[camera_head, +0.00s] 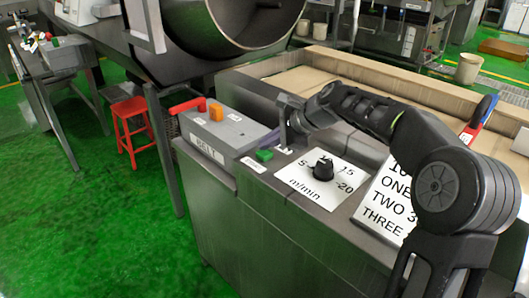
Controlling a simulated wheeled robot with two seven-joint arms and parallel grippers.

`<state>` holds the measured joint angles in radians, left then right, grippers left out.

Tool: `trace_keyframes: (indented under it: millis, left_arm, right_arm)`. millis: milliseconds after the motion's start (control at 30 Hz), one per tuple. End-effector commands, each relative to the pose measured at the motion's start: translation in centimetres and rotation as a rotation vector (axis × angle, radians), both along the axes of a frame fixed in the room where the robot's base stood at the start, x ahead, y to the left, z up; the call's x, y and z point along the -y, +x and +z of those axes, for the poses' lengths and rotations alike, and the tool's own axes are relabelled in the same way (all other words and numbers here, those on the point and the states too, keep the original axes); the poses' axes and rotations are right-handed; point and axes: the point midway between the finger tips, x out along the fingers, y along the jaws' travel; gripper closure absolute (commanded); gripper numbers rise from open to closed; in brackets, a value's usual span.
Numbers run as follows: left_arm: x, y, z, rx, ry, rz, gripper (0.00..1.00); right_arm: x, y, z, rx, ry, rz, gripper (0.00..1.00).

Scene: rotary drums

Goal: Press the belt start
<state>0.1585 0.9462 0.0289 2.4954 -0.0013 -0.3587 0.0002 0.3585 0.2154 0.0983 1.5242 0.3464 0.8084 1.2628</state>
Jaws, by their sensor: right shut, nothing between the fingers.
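The belt console (222,135) is a grey box with a "BELT" label on its front. A green button (264,155) sits on the panel at the right end of this box. My right gripper (284,148) is shut and empty, pointing down just to the right of the green button. I cannot tell whether its tips touch the panel. My left gripper is not in view.
A black dial (323,167) on a white "m/min" plate stands right of the button. A sign with numbers (388,205) leans further right. A large metal drum (235,25) is behind. A red stool (133,130) stands on the green floor at left.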

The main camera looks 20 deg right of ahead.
Motion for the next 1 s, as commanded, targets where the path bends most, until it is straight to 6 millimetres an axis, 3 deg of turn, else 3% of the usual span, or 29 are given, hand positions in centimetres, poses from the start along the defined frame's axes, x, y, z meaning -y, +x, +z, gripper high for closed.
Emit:
trace_keyframes:
  millis: [1000]
  left_arm:
    - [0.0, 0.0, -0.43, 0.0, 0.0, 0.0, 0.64]
  right_arm:
    - [-0.02, -0.01, -0.83, -0.001, 0.001, 0.001, 1.0]
